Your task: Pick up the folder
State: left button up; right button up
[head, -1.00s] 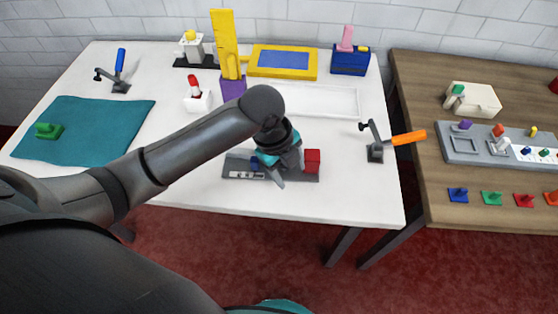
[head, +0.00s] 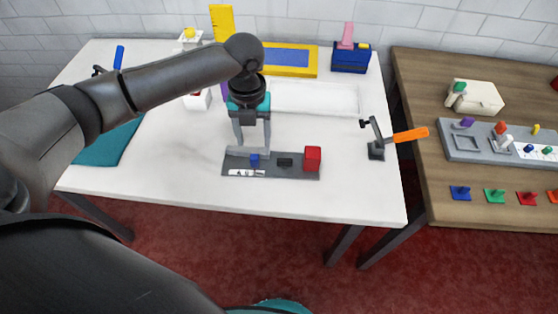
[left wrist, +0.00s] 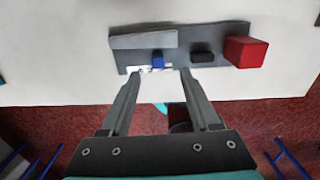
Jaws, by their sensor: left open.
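My left gripper (head: 253,145) is open and empty, pointing down over the left part of a dark grey tray (head: 293,173). In the left wrist view its two fingers (left wrist: 158,77) are spread apart near the tray's edge. The tray holds a light grey bar (left wrist: 143,40), a small blue piece (left wrist: 158,58) beside the bar, a black block (left wrist: 202,57) and a red cube (left wrist: 246,51). The blue piece lies roughly between the fingers' lines but beyond their tips in the wrist view. Nothing is labelled folder, so I cannot tell which piece it is. My right gripper is out of view.
An orange-handled clamp (head: 408,135) stands right of the tray. A yellow frame (head: 308,67), a white tray (head: 330,98) and a navy box (head: 350,60) are farther back. A teal mat (head: 105,150) lies left, partly behind my arm. A wooden table (head: 420,80) adjoins right.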

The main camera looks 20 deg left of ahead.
aim_at(255, 154)
pick_arm(q)
jog(key=f, duration=0.4)
jog(key=f+b, duration=0.1)
jog(key=f, duration=0.3)
jog(key=shift+w+a, duration=0.1)
jog(key=shift+a, duration=0.1)
grip_shut()
dwell(1.2)
